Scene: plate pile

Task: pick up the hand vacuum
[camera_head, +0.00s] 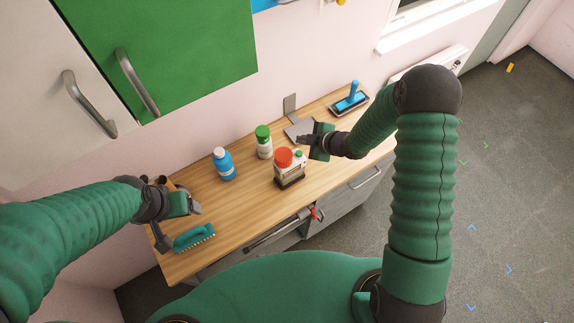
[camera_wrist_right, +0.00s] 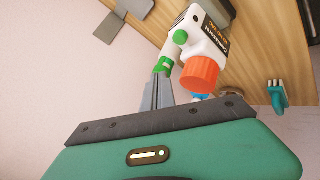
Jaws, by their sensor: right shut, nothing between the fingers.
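I cannot tell for certain which item is the hand vacuum. A white-bodied item with a red cap, green knob and dark base (camera_head: 289,178) stands upright mid-table. In the right wrist view it has a dark label and shows beyond the fingers (camera_wrist_right: 209,47). My right gripper (camera_head: 303,145) is shut and empty, just right of and above this item in the head view. In its wrist view the fingertips (camera_wrist_right: 161,74) are together, apparently apart from the item. My left gripper (camera_head: 198,208) hangs near the table's left end above a teal brush (camera_head: 194,237); its jaw opening is unclear.
A blue bottle (camera_head: 223,168) and a green-capped white bottle (camera_head: 264,149) stand left of the red-capped item. A blue-handled tool (camera_head: 349,103) sits at the table's far end. Bare wood (camera_head: 240,213) lies in front.

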